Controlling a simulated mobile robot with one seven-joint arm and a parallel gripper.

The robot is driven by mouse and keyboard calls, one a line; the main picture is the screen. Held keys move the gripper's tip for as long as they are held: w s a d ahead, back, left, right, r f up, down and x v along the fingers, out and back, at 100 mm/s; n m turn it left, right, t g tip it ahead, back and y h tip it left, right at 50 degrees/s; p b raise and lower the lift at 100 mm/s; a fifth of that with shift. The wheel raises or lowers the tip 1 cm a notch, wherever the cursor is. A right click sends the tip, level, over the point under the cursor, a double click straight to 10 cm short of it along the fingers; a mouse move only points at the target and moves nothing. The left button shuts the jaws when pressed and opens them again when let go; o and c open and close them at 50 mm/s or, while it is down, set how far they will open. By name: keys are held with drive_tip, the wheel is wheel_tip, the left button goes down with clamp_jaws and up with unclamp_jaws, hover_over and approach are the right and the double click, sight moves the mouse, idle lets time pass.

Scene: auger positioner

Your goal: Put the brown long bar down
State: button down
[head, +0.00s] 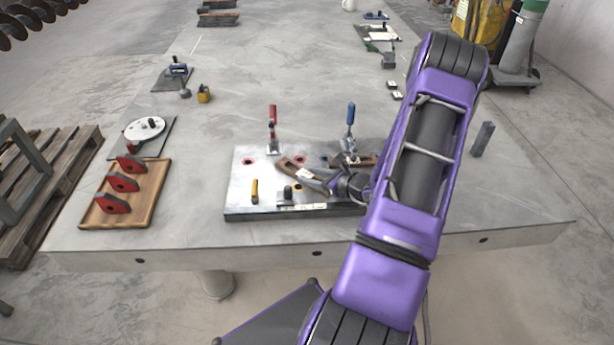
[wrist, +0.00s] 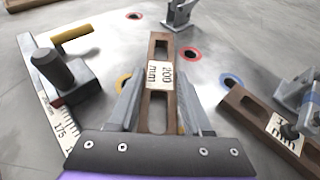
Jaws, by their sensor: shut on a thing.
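The brown long bar (head: 296,168) is slotted and carries a white label; in the wrist view the bar (wrist: 161,47) reads 200 mm. My gripper (head: 326,185) is shut on it, with one finger on each long side in the wrist view (wrist: 160,100). The bar lies slantwise over the pale metal plate (head: 240,190); I cannot tell whether it touches the plate. Its near end is partly hidden by my gripper. A second brown labelled bar (wrist: 245,105) is at the right, by the blue-handled clamp (head: 350,120).
A red-handled clamp (head: 272,125) stands at the plate's back. A yellow handle (head: 254,190), a dark cylinder block (wrist: 65,80) and a ruler (wrist: 48,115) are at its front left. A wooden tray (head: 151,215) with red pieces is further left. Bare table lies between tray and plate.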

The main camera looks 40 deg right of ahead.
drive_tip(key=shift+r, duration=0.15)
wheel_tip(320, 180, up, 10)
drive_tip(key=w+a+n+y, duration=0.1)
drive_tip(key=a, duration=1.2)
drive_tip(key=w+a+r+n+g+y, duration=0.1)
drive_tip(key=a+n+y, duration=0.1)
drive_tip(key=a, duration=1.1)
drive_tip(key=shift+a+y+p, duration=0.3)
drive_tip(key=shift+a+p, duration=0.1)
drive_tip(key=shift+w, duration=0.1)
